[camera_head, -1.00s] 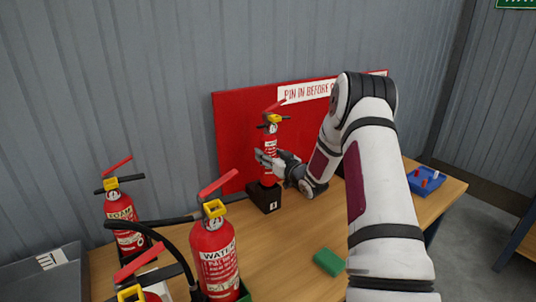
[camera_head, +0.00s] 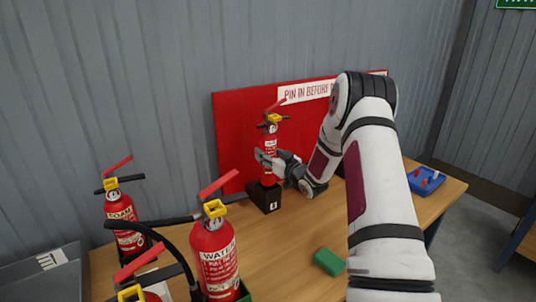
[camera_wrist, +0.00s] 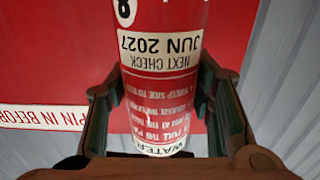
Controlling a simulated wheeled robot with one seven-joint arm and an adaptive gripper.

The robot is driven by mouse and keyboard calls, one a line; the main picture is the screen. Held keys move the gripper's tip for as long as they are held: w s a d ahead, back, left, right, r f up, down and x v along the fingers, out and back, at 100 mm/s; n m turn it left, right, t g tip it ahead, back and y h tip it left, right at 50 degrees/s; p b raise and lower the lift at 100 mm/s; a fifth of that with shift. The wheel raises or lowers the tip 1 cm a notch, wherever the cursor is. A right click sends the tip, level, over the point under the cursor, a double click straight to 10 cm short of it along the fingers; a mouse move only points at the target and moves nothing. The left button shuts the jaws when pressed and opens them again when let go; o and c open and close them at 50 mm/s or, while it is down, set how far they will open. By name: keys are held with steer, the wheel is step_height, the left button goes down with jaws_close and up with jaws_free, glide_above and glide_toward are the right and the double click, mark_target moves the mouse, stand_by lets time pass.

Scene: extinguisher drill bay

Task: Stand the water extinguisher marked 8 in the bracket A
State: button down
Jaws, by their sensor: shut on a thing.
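The water extinguisher marked 8 (camera_head: 269,171) is upright at a black bracket block with a white mark (camera_head: 264,197), in front of the red board; the mark is too small to read. My gripper (camera_head: 268,160) is shut around its red body. In the wrist view the extinguisher (camera_wrist: 160,90) shows a black 8 in a white disc, a "NEXT CHECK JUN 2027" label and the word WATER, between the two fingers (camera_wrist: 160,115). Its base meets or sits in the block; I cannot tell how deep.
Another water extinguisher (camera_head: 214,255) stands at the front with a black hose. A foam extinguisher (camera_head: 122,220) stands at the left. A green block (camera_head: 329,262) lies on the wooden table (camera_head: 290,250). A blue tray (camera_head: 425,182) with pegs is at the right. A red board (camera_head: 235,130) stands behind.

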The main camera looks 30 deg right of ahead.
steer(key=shift+f+b, duration=1.3)
steer(key=shift+f, duration=1.25)
stand_by(1.3)
stand_by(0.3)
steer(key=c, duration=0.7)
jaws_free()
steer(key=shift+s+f, duration=0.1)
steer(key=shift+f, duration=0.15)
steer(key=s, duration=1.2)
steer(key=shift+d+r, duration=0.15)
